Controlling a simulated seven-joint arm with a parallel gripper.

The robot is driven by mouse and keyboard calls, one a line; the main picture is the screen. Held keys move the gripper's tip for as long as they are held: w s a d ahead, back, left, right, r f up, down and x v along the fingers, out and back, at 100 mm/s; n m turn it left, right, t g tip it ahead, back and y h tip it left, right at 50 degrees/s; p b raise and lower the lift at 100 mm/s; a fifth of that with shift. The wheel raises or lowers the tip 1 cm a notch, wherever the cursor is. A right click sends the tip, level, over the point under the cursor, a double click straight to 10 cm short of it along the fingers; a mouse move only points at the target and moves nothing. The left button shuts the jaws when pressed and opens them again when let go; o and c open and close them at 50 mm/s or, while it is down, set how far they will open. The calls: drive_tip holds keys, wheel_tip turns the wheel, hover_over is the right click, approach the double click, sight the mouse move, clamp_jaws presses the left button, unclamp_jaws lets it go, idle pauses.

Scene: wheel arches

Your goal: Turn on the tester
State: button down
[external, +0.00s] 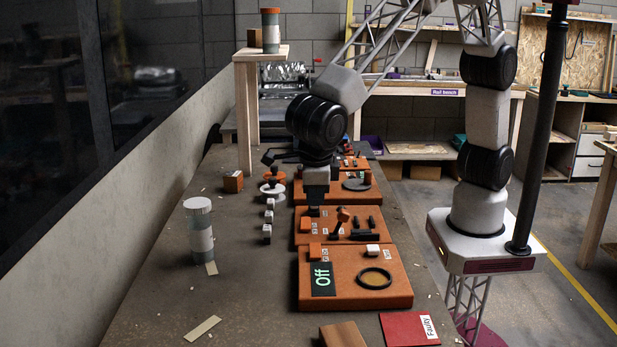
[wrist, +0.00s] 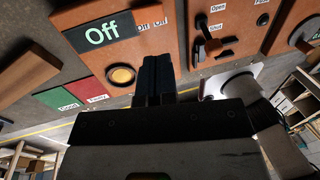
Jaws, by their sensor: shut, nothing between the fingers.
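The tester is an orange box (external: 338,290) at the front of the bench. Its dark display reads "Off" in green (external: 322,279). My gripper (external: 314,211) is shut and empty, pointing down above the row of boxes. In the wrist view the fingers (wrist: 156,62) overlap the tester's edge and hide part of it.
A second orange box (external: 318,235) with black levers stands behind the tester, and another (external: 332,190) beyond it. A red "Faulty" plate (external: 405,328) lies at the front. A grey cylinder (external: 199,235) stands left.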

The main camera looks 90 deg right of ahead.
sight(315, 248)
drive_tip(key=x, duration=1.1)
drive_tip(key=shift+d+f, duration=0.1)
drive_tip(key=shift+f, duration=0.25)
drive_tip(key=shift+f, duration=0.1)
drive_tip(key=shift+d+f, duration=0.2)
drive_tip(key=shift+f, duration=0.05)
drive_tip(key=shift+a, duration=0.15)
drive_tip(key=shift+a+r, duration=0.25)
drive_tip(key=shift+a, duration=0.4)
drive_tip(key=shift+r, duration=0.1)
